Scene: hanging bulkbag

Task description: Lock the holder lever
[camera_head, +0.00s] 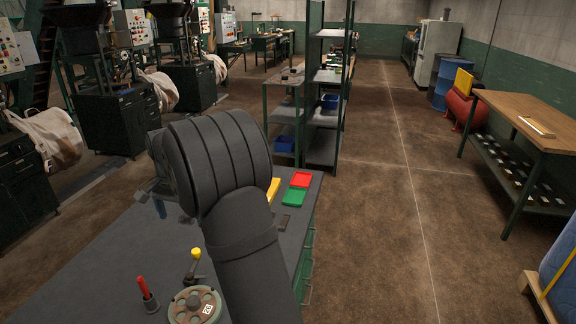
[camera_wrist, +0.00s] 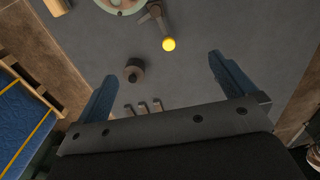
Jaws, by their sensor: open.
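In the wrist view, the yellow knob (camera_wrist: 168,44) lies between and beyond my open fingers, with the lever arm running up to the partly cut-off round holder (camera_wrist: 122,4). My gripper (camera_wrist: 161,68) is open, its two blue fingers wide apart with nothing between their tips. It appears apart from the knob. In the head view my arm hides most of the gripper.
The dark bench top (camera_head: 125,262) also carries a red-handled item in a dark cup (camera_head: 148,298), and red (camera_head: 300,180) and green (camera_head: 294,197) trays. A dark round piece (camera_wrist: 133,70) lies near my left finger in the wrist view. Shelving (camera_head: 322,150) stands behind the bench.

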